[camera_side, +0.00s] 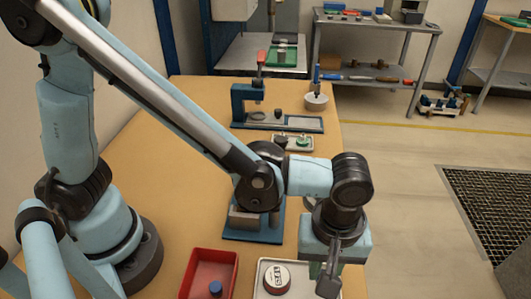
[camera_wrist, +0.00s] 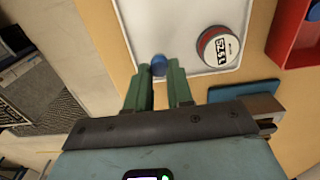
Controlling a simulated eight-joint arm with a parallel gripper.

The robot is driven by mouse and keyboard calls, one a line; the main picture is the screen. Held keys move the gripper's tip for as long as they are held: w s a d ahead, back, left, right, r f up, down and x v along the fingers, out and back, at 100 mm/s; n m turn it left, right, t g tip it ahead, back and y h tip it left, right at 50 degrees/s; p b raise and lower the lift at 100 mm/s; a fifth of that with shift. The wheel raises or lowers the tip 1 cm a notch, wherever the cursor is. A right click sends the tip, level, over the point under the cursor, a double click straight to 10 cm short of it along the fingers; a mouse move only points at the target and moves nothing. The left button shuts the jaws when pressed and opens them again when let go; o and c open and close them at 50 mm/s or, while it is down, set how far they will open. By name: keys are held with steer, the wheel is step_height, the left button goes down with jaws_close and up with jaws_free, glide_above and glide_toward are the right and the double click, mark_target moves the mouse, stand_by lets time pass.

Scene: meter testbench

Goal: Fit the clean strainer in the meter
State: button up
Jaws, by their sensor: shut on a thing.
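My gripper (camera_wrist: 165,70) has green fingers shut on a small blue piece, seemingly the strainer (camera_wrist: 158,62), at their tips in the wrist view. In the side view my gripper (camera_side: 322,272) is at the right end of the white tray (camera_side: 262,291); the piece is hidden there. I cannot tell whether it touches the tray. The meter seems to be the grey body on the blue stand (camera_side: 240,236), partly hidden behind my arm. A round white-faced part (camera_side: 277,278) with black digits and a red rim lies on the tray.
A red bin (camera_side: 192,270) left of the tray holds another blue piece (camera_side: 215,288). Further back on the bench are a small tray with green parts (camera_side: 302,142) and a blue clamp fixture (camera_side: 238,104). Bare bench lies between the stand and my base.

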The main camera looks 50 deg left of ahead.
steer(key=shift+r, duration=1.1)
steer(key=shift+r, duration=2.15)
steer(key=shift+a+r, duration=0.4)
steer(key=shift+a, duration=3.05)
steer(key=shift+a+r, duration=0.4)
steer(key=shift+a, duration=3.1)
steer(key=shift+a+r, duration=0.4)
steer(key=shift+a, duration=3.05)
steer(key=shift+f, duration=2)
